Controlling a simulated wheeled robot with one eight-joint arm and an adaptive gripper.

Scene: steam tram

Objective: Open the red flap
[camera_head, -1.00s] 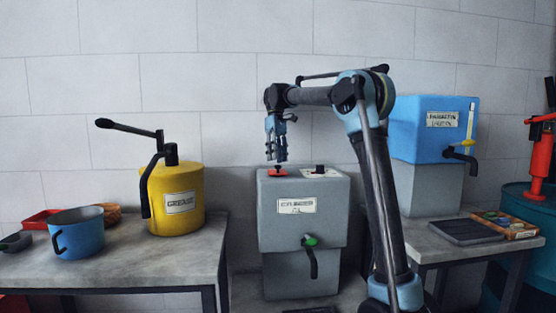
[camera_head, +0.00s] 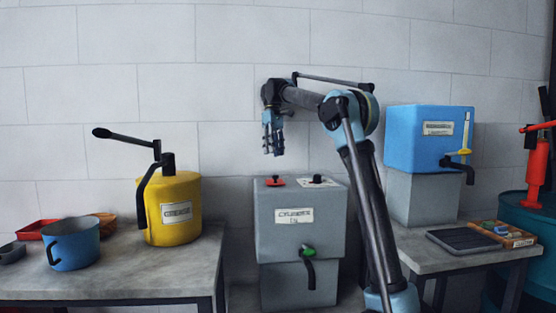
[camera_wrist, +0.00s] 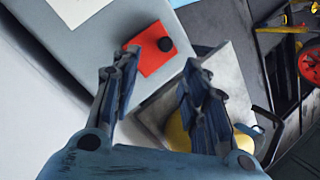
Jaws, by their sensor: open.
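The red flap (camera_head: 275,182) lies flat on top of the grey cylinder oil tank (camera_head: 300,222), at its left side. In the wrist view the flap (camera_wrist: 148,60) is a red rectangle with a round black knob (camera_wrist: 165,45). My gripper (camera_head: 273,152) points down and hangs a little above the flap, apart from it. In the wrist view my gripper (camera_wrist: 155,85) is open and empty, and the flap shows beyond the left finger and the gap.
A black knob on a white plate (camera_head: 317,181) sits right of the flap. A yellow grease drum (camera_head: 174,212) and blue pot (camera_head: 72,246) stand on the left table. A blue tank (camera_head: 428,140) stands at right. The wall behind is bare.

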